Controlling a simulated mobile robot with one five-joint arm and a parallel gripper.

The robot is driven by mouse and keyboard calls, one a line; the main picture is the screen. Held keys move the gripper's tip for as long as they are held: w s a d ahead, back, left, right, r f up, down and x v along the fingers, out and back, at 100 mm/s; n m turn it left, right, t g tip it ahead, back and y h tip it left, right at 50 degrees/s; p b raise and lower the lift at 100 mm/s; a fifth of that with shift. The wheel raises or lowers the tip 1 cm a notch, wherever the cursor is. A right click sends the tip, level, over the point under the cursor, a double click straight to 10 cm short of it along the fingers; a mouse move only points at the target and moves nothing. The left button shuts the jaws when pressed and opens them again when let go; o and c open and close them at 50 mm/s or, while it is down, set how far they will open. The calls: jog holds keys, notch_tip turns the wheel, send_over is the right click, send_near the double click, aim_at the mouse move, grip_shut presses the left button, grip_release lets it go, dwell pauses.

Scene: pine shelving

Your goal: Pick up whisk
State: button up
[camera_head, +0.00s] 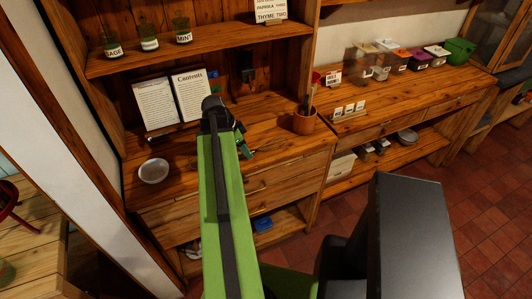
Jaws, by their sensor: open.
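I cannot make out a whisk for certain. A terracotta pot (304,122) stands on the counter right of centre, with thin upright utensils (311,97) in it; they are too small to tell apart. My green arm reaches forward over the wooden counter (270,108). My gripper (246,147) is at its far end, small and partly hidden by the arm, to the left of the pot and apart from it. It is open, and I see nothing held in it.
A white bowl (153,171) and an open book (172,101) are on the counter to the left. Labelled herb jars (148,43) stand on the shelf above. Containers (385,60) and a green bin (459,50) line the right counter. Tiled floor (485,215) is clear at right.

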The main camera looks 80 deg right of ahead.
jog(key=shift+x, duration=0.9)
jog(key=shift+w+r, duration=0.1)
jog(key=shift+r, duration=0.1)
grip_shut()
